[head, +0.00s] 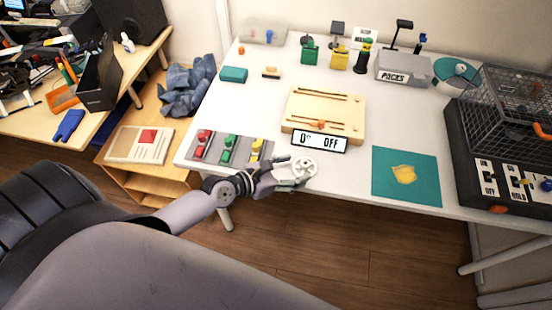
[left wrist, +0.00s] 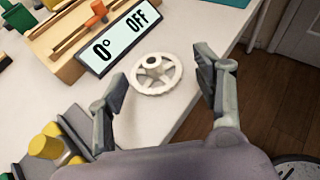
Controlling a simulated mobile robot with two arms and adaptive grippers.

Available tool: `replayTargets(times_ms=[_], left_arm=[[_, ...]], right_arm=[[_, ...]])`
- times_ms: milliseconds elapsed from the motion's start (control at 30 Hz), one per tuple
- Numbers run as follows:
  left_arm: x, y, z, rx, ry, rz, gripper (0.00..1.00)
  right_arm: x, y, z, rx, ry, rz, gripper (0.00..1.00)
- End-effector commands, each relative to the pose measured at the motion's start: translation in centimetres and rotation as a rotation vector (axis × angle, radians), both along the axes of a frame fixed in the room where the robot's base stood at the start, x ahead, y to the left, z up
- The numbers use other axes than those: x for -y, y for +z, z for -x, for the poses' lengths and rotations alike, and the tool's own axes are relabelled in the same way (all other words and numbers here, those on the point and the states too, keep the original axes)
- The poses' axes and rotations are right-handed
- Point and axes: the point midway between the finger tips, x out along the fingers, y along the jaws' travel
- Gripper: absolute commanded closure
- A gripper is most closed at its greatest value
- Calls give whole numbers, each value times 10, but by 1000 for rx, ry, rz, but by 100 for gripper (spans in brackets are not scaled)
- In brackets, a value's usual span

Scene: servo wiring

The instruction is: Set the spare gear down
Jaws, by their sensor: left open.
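The spare gear (head: 304,167) is a white spoked wheel with a raised hub, near the front edge of the white table. In the left wrist view the gear (left wrist: 155,76) appears to lie flat on the tabletop, between and beyond the two fingers. My left gripper (head: 290,177) is open around the gear's near side, with a gap visible between each finger and the rim. In the left wrist view the fingers of the left gripper (left wrist: 162,85) are spread wide and hold nothing. My right gripper is not in view.
Behind the gear stands a display reading "0° OFF" (head: 319,142) before a wooden board (head: 325,104). A grey tray with red, green and yellow pieces (head: 213,150) is left of it. A teal mat (head: 405,188) lies to the right. The table's front edge is close.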

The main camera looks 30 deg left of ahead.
Motion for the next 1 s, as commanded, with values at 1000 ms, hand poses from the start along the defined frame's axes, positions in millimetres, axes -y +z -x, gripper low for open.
replayTargets(times_ms=[1000], left_arm=[[-33,27,56,0,-1,0,39]], right_arm=[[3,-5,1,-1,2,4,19]])
